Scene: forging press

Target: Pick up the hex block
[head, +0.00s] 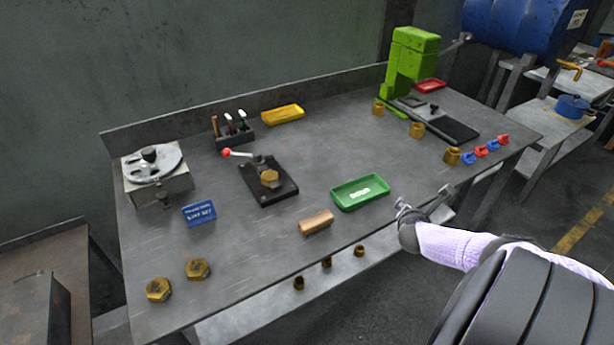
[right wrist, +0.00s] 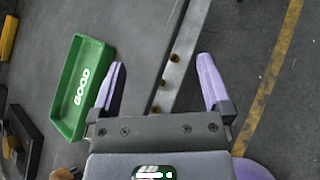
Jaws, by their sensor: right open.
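Several brass hex pieces are in the head view; I cannot tell which one is meant. One hex block (head: 269,178) sits on a black fixture (head: 268,193) with a red-knobbed lever near the table's middle. Two more brass hex pieces, one (head: 158,290) at the front left corner and another (head: 197,269) beside it, lie on the table. My right gripper (head: 425,202) is open and empty at the table's front right edge, right of the green tray and apart from all hex pieces. Its spread fingers show in the right wrist view (right wrist: 160,68). My left gripper is not in view.
A green press (head: 408,70) is at the back right. Small brass pieces (head: 327,262) sit below the front edge.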

